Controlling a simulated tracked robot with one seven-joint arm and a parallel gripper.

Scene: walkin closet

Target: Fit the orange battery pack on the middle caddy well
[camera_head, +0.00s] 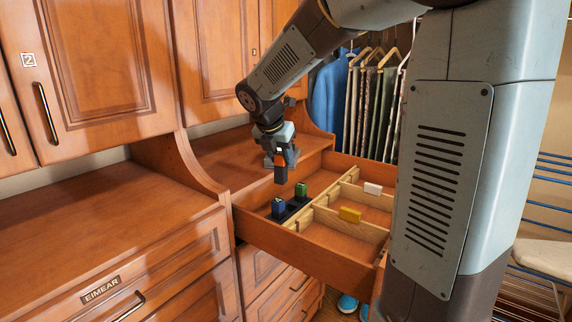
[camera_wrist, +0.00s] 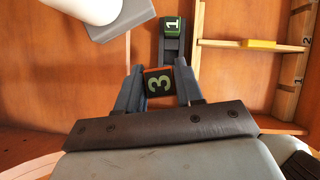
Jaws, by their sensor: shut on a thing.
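My gripper (camera_head: 283,160) is above the open drawer, shut on the orange battery pack. The black caddy (camera_head: 292,209) lies in the drawer's left compartment, below the gripper. A blue pack (camera_head: 278,207) stands at its near end and a green pack (camera_head: 301,189) at its far end. The green pack, marked "1", also shows in the wrist view (camera_wrist: 173,27). The middle well lies between them.
Wooden dividers split the drawer (camera_head: 262,232). A yellow block (camera_head: 350,215) and a white block (camera_head: 373,188) sit in compartments to the right. Cabinets stand left and behind; clothes (camera_head: 370,105) hang at the back.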

